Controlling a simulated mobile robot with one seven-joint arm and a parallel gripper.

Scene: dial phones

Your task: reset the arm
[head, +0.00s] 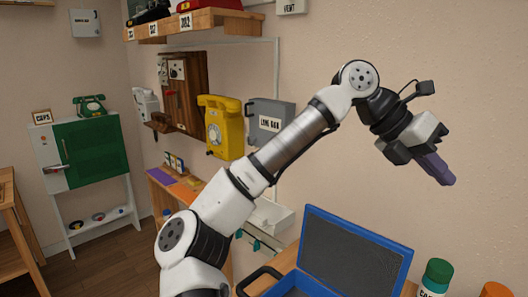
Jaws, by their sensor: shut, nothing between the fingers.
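My arm reaches up from the lower middle of the head view and bends at a raised elbow. Its end hangs down to the right. My gripper (442,175) is at that end, with purple fingers closed together and nothing between them. It is in the air in front of the bare wall, above and to the right of an open blue case (402,262), and touches nothing.
A green-topped bottle (436,278) and an orange lid (494,290) stand right of the case. A yellow dial phone (221,128) and a grey box (270,123) hang on the wall behind my arm. A green phone (89,105) stands on a cabinet (90,150) at left.

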